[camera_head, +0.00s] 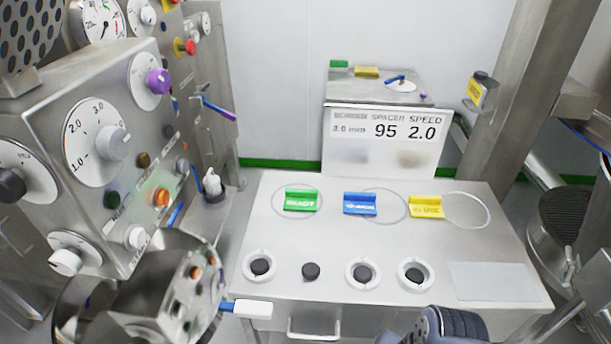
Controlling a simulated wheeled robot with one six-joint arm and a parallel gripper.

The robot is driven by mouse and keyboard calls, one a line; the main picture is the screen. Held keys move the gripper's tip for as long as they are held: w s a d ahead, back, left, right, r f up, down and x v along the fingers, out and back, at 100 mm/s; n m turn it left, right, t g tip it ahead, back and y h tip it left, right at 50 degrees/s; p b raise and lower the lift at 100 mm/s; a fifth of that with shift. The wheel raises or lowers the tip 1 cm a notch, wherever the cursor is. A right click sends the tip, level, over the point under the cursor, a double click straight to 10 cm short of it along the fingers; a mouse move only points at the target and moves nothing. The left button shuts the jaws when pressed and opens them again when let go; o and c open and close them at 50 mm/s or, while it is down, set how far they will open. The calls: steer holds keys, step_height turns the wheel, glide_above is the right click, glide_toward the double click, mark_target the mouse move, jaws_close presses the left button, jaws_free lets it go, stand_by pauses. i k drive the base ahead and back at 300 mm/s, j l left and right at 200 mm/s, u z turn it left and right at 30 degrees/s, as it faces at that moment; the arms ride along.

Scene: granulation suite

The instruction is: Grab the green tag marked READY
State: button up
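The green tag marked READY (301,200) sits on the pale metal table (330,235), inside the left of several thin outlined circles. It looks like a small folded plate with white lettering on its front face. Nothing is touching it from above. My gripper's fingers do not show. A dark ribbed rounded part at the bottom edge, right of centre, may be part of my arm, well in front of the tag.
A blue tag (360,204) and a yellow tag (426,207) stand right of the green one. Black knobs, several with white rings, line the table's front. A sign (385,142) stands behind. Control panels (110,150) crowd the left; a steel post (530,90) rises at right.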

mark_target(297, 200)
steer(key=k, duration=1)
